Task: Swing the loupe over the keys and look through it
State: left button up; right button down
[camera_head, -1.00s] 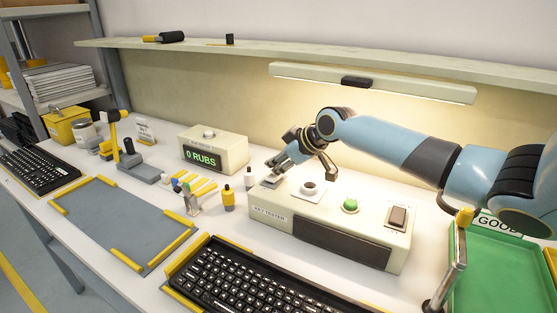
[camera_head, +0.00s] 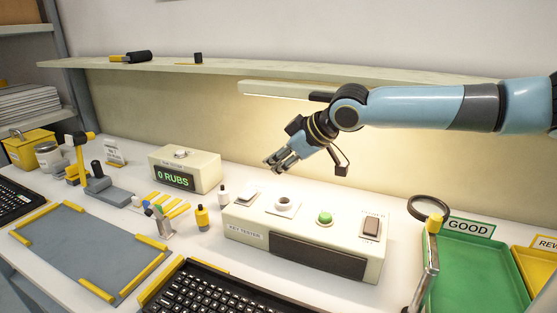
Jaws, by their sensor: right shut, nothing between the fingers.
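The loupe (camera_head: 429,207) is a dark round ring on a metal arm with a yellow joint. The black keyboard (camera_head: 222,297) lies at the bottom, cut off by the frame edge. My right gripper (camera_head: 279,167) is shut and empty, in the air above the left part of the key tester (camera_head: 372,268). It is well left of the loupe. My left gripper is not in view.
The green GOOD tray (camera_head: 478,300) and a yellow tray (camera_head: 541,262) are at the right. A rub counter (camera_head: 196,166) reading 0 RUBS stands at the back. A pen holder and bottles stand left of the tester. A grey mat (camera_head: 85,250) with yellow corners lies empty at the left.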

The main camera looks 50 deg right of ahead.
aim_at(433, 222)
jog(key=k+j, duration=0.25)
jog(key=j, duration=0.15)
jog(key=k+j, duration=0.25)
jog(key=j, duration=0.15)
jog(key=k+j, duration=0.55)
jog(key=j, duration=0.25)
